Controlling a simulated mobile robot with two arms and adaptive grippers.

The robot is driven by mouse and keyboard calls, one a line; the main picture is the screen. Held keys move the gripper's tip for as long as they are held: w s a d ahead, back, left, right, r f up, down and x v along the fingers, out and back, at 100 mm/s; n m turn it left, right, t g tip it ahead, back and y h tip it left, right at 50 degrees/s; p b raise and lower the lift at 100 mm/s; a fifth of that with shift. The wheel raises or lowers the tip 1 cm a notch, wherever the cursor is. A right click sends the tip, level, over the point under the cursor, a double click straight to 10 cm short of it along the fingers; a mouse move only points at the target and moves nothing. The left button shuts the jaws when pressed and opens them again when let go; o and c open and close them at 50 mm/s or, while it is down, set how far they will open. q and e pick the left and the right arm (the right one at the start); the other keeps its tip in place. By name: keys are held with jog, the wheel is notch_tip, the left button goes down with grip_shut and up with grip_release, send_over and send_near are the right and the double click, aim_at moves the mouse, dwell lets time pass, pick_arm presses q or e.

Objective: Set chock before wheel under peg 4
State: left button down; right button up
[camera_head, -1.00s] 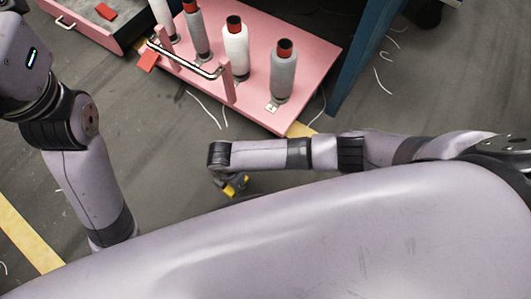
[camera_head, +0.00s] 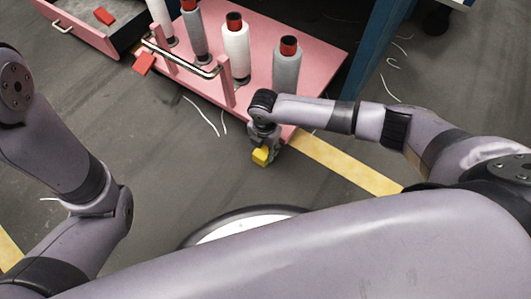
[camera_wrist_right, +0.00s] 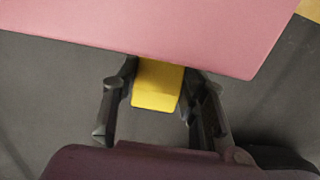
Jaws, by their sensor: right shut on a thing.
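The yellow chock (camera_head: 261,156) is in my right gripper (camera_head: 262,148), low beside the near edge of the pink cart (camera_head: 325,55). In the right wrist view the chock (camera_wrist_right: 157,84) sits between the two dark fingers of the gripper (camera_wrist_right: 160,92), and the cart edge (camera_wrist_right: 180,30) spans the top, covering the chock's far end. A grey bobbin with a red top (camera_head: 287,65) stands on the peg nearest that corner. The wheel below is hidden by the deck, and no peg number is readable. My left arm shows at the left, but its gripper is out of view.
More bobbins (camera_head: 236,48) stand on the cart behind a metal handle (camera_head: 182,60). A blue post (camera_head: 375,50) rises right of the cart. A yellow floor stripe (camera_head: 345,165) runs from the cart corner. White threads lie on open grey floor.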

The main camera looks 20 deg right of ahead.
aim_at(265, 149)
jog(key=f+b, duration=0.3)
jog(key=shift+w+d+f+b, duration=0.15)
jog(key=shift+d+f+b, duration=0.05)
jog(key=shift+f+b, duration=0.2)
jog(key=shift+r, duration=0.2)
jog(key=shift+f, duration=0.1)
jog(key=o, duration=1.4)
